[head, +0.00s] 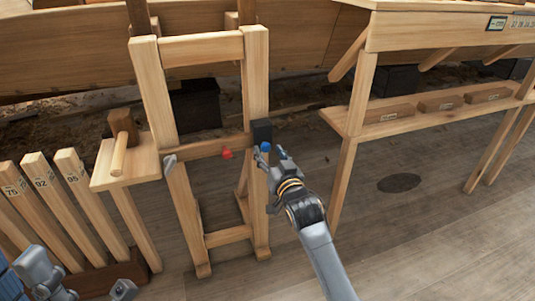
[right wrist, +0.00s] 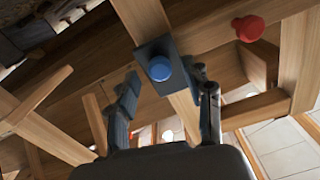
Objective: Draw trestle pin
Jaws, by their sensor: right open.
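A wooden trestle (head: 156,92) stands upright in the middle of the head view. A red knob (head: 227,153) sits on its crossbar; it also shows in the right wrist view (right wrist: 248,28). A dark block (head: 262,131) is on the trestle's right post, with a blue knob (head: 265,147) at it. In the right wrist view the blue knob (right wrist: 160,68) stands out from the block's face. My right gripper (head: 271,157) is open, with its fingers to either side of the blue knob; contact cannot be told. Grey parts of my left arm (head: 42,273) show at the lower left; its jaw state is unclear.
A mallet (head: 119,145) rests on a small wooden stand left of the trestle. Numbered boards (head: 75,180) stand at the left. A bench with a lower shelf (head: 400,122) holding wooden blocks is at the right. The planked hull (head: 300,40) lies behind. Floor at the right front is clear.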

